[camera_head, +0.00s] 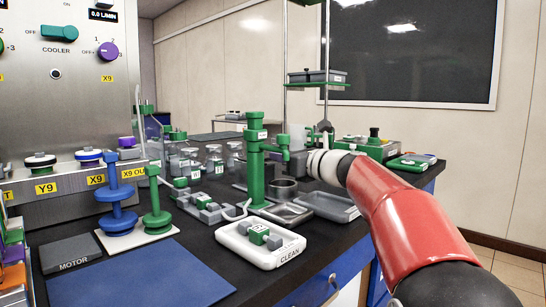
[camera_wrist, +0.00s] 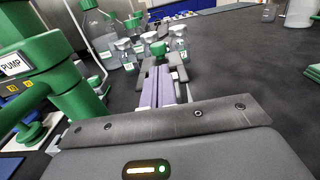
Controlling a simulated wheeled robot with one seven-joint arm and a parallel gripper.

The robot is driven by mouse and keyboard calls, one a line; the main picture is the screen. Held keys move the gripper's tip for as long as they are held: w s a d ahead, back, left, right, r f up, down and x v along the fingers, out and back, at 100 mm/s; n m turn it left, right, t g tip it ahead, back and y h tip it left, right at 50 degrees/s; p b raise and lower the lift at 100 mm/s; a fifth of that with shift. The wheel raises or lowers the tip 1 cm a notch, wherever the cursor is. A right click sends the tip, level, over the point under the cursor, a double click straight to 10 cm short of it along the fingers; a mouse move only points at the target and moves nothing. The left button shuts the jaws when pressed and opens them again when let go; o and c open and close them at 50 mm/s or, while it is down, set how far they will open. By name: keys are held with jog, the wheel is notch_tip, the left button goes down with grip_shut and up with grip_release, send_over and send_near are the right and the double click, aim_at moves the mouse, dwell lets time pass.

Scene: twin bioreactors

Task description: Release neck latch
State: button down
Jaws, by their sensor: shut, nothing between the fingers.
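My gripper (camera_wrist: 161,88) shows in the wrist view with its fingers together and nothing held. It points over the dark bench toward several clear bottles (camera_wrist: 127,55) with grey and green caps. In the head view the red arm reaches in from the right and my fingers cannot be made out. The green column labelled PUMP (camera_wrist: 50,75) stands close at the left of my gripper; it also shows in the head view (camera_head: 256,165). I cannot pick out the neck latch for certain in either view.
A white tray labelled CLEAN (camera_head: 245,248) lies at the bench's front edge. Blue (camera_head: 116,210) and green (camera_head: 156,210) stands are at the left, beside the steel control panel (camera_head: 75,90). A grey tray (camera_head: 328,207) lies below my arm. The bench right of my fingers is mostly clear.

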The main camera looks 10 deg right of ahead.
jog(key=v, duration=0.7)
jog(key=shift+s+d, duration=0.2)
